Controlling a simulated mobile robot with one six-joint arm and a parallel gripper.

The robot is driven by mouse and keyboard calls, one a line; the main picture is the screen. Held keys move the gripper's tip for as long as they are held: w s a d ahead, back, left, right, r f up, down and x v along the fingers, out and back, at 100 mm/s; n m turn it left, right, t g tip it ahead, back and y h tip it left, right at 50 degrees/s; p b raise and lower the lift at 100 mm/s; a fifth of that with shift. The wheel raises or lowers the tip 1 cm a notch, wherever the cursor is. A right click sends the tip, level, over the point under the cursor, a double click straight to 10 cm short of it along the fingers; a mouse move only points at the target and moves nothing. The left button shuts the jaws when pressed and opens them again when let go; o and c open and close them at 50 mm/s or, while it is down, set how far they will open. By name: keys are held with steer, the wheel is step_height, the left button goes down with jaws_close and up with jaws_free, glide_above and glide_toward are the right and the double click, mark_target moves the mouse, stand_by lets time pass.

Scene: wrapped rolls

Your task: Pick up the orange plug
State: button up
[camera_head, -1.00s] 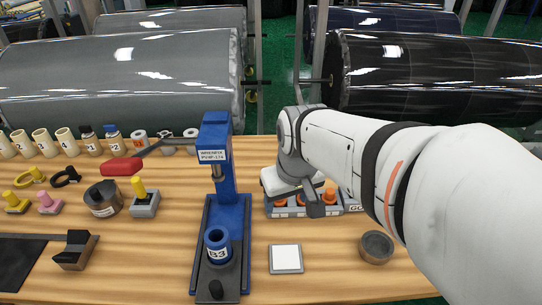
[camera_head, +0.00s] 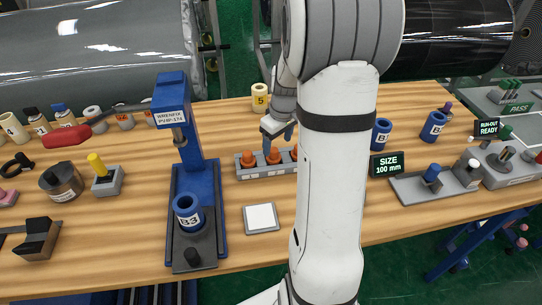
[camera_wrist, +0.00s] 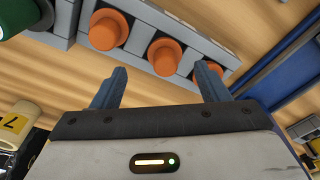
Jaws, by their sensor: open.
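Several orange plugs sit in a row in a grey rack (camera_head: 268,174). In the head view a left plug (camera_head: 248,161) and a middle plug (camera_head: 273,157) show; another is partly hidden by my arm. My gripper (camera_head: 278,138) is just above and behind the rack, its blue fingers pointing down. In the wrist view the fingers are apart and nothing is between them. One plug (camera_wrist: 165,55) lies ahead of the gap, with a second (camera_wrist: 108,30) to its left and a third (camera_wrist: 208,70) partly behind the right finger.
A blue press (camera_head: 190,150) with a ring marked B3 (camera_head: 188,213) stands left of the rack. A white square pad (camera_head: 261,218) lies in front of it. A SIZE display (camera_head: 387,165) and blue rings (camera_head: 381,133) stand to the right.

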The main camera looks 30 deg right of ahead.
mark_target(274, 149)
steer(key=shift+w+a+f+p, duration=0.1)
steer(key=shift+w+a+f, duration=0.05)
steer(key=shift+f, duration=0.6)
steer(key=shift+w+a+f+p, duration=0.15)
steer(key=shift+f, duration=0.65)
steer(key=shift+w+a+f+p, duration=0.1)
steer(key=shift+w+a+f, duration=0.05)
steer(key=shift+f, duration=0.6)
steer(key=shift+c, duration=0.6)
steer(key=c, duration=1)
steer(key=shift+o, duration=0.2)
step_height(274, 149, up, 10)
steer(key=shift+r+b, duration=0.1)
steer(key=shift+b, duration=0.25)
steer(key=o, duration=0.4)
steer(key=shift+c, duration=1.3)
steer(key=shift+s, duration=0.1)
steer(key=shift+c, duration=0.2)
